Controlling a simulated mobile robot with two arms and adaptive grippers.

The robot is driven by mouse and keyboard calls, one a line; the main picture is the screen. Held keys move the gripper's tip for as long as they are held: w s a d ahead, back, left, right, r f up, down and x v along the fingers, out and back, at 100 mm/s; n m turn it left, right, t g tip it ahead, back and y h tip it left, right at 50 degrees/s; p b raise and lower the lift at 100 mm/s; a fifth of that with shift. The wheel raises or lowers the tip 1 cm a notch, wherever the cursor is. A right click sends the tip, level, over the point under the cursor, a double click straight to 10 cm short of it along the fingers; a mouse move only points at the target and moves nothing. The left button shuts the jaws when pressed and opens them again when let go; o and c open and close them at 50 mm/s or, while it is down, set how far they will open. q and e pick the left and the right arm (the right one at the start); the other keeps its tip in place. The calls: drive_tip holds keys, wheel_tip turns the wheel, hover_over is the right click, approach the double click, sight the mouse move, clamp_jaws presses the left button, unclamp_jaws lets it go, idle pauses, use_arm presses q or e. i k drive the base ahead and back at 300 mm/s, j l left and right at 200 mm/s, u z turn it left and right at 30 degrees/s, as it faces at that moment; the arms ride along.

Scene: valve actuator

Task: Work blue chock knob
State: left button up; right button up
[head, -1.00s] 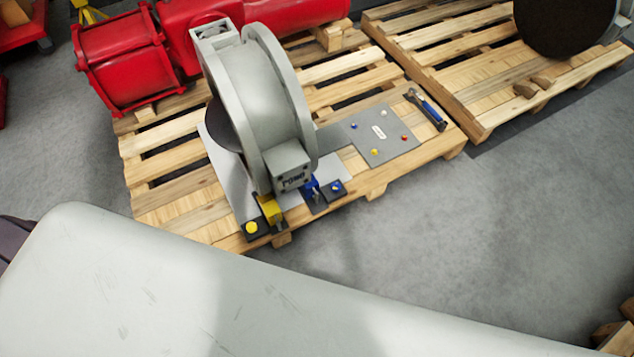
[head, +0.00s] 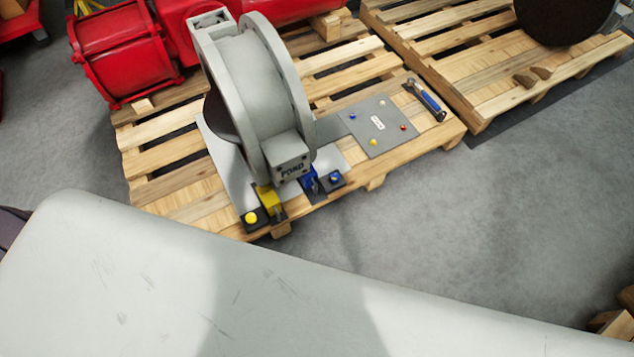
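The blue chock (head: 310,180) stands at the foot of the grey valve body (head: 262,100), at its front right. A blue knob (head: 335,179) sits on a small dark block beside it. The yellow chock (head: 269,200) stands to the left, with a yellow knob (head: 251,217) on its own dark block. The valve body stands upright on a grey plate on the pallet. Neither of my grippers shows in the head view.
The wooden pallet (head: 180,198) also carries a grey panel (head: 376,126) with several coloured buttons, and a blue-handled tool (head: 425,100). A red actuator (head: 125,55) lies behind. Another pallet (head: 480,85) is at the right. Grey floor at right is clear.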

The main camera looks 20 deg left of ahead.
sight(334, 177)
drive_tip(key=i+l+u, duration=0.2)
drive_tip(key=u, duration=0.2)
drive_tip(key=i+l+u, duration=0.25)
drive_tip(key=u, duration=0.15)
